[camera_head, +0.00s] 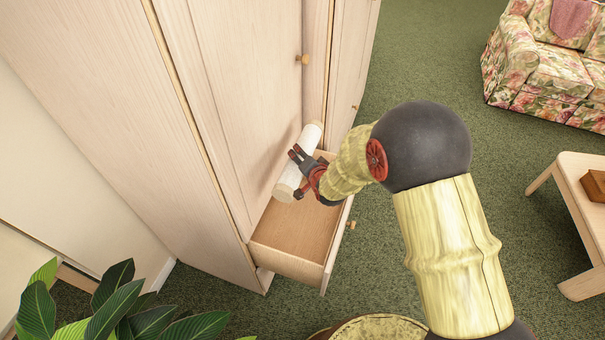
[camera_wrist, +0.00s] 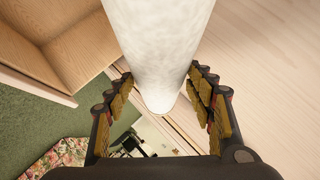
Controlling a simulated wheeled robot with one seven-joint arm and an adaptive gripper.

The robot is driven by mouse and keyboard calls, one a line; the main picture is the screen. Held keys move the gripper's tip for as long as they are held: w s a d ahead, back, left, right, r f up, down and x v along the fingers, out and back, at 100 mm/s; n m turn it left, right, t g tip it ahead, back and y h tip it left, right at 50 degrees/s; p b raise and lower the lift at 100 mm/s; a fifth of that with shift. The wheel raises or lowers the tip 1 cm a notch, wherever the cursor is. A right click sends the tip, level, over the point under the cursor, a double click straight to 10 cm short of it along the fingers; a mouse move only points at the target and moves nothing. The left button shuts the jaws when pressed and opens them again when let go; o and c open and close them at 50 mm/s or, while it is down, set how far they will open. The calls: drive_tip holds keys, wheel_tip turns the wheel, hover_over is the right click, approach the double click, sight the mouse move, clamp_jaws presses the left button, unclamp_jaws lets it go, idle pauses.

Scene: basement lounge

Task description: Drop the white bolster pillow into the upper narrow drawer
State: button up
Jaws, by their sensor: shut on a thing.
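The white bolster pillow (camera_head: 288,182) is a long white cylinder, held tilted over the open drawer in the head view. It also fills the upper middle of the wrist view (camera_wrist: 160,45). My gripper (camera_head: 299,174) is shut on the pillow, with its fingers on either side of it (camera_wrist: 163,90). The drawer (camera_head: 297,240) is pulled out of the wooden wardrobe, and its visible floor is bare. The drawer also shows at the upper left of the wrist view (camera_wrist: 80,50). My arm and the pillow hide the drawer's far part.
The tall wardrobe (camera_head: 240,80) rises directly behind the pillow, its door close to it. A leafy plant (camera_head: 110,310) stands at lower left. A wooden table (camera_head: 580,215) and a floral sofa (camera_head: 550,70) stand at right. Green carpet (camera_head: 420,60) is open between them.

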wheel_tip(320, 180, down, 14)
drive_tip(key=b, duration=1)
drive_tip(key=shift+w+d+r, duration=0.15)
drive_tip(key=o, duration=1.5)
drive_tip(key=shift+c, duration=0.2)
drive_tip(key=v, duration=1.2)
